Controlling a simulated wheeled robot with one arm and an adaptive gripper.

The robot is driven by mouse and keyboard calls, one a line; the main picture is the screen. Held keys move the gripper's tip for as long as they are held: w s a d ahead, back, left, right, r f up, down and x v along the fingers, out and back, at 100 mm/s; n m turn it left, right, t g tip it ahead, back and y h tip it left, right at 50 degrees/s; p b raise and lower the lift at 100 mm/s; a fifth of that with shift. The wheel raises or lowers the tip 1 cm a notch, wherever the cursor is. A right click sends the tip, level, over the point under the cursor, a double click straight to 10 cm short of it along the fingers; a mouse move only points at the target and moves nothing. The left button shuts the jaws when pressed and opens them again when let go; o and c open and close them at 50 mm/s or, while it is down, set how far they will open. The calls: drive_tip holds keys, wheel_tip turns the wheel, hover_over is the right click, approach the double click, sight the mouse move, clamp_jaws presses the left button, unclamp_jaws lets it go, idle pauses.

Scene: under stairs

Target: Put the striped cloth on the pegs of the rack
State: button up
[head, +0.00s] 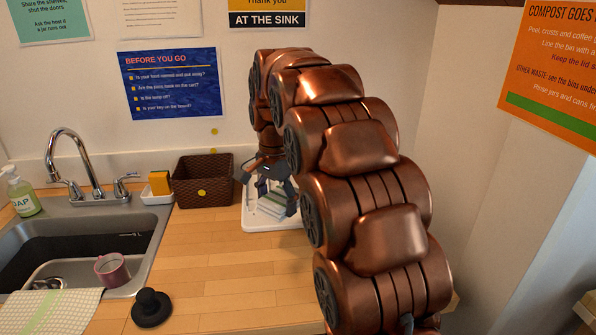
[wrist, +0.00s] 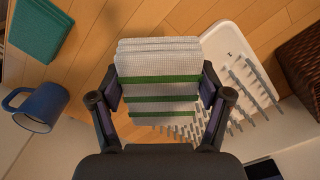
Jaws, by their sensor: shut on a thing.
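The striped cloth (wrist: 158,75) is folded, white with green stripes, and sits between the two fingers of my gripper (wrist: 160,100) in the wrist view. My gripper is shut on it from both sides. The rack (wrist: 220,47) is a white tray with rows of grey pegs; pegs show below and to the right of the cloth. The cloth hides part of the rack, and I cannot tell whether it touches the pegs. In the head view, my gripper (head: 272,182) is over the rack (head: 253,222), with the cloth (head: 272,206) partly hidden by my fingers and arm.
A brown basket (head: 202,182) stands left of the rack, beside a sponge holder (head: 158,190) and the sink (head: 70,235). A black knobbed stopper (head: 151,308) is on the counter. A blue mug (wrist: 40,106) and teal cloth (wrist: 40,38) lie left in the wrist view.

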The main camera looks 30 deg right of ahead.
drive_tip(key=w+d+f+p, duration=0.1)
drive_tip(key=w+d+p, duration=0.3)
drive_tip(key=d, duration=0.9)
drive_tip(key=w, duration=0.3)
drive_tip(key=shift+w+d+f, duration=0.2)
drive_tip(key=shift+d, duration=0.05)
drive_tip(key=shift+d, duration=0.1)
drive_tip(key=shift+w+d+f+p, duration=0.15)
drive_tip(key=shift+f+p, duration=0.65)
drive_tip(key=shift+f, duration=1)
drive_tip(key=shift+f, duration=0.15)
drive_tip(key=o, duration=1.1)
drive_tip(key=shift+c, duration=0.2)
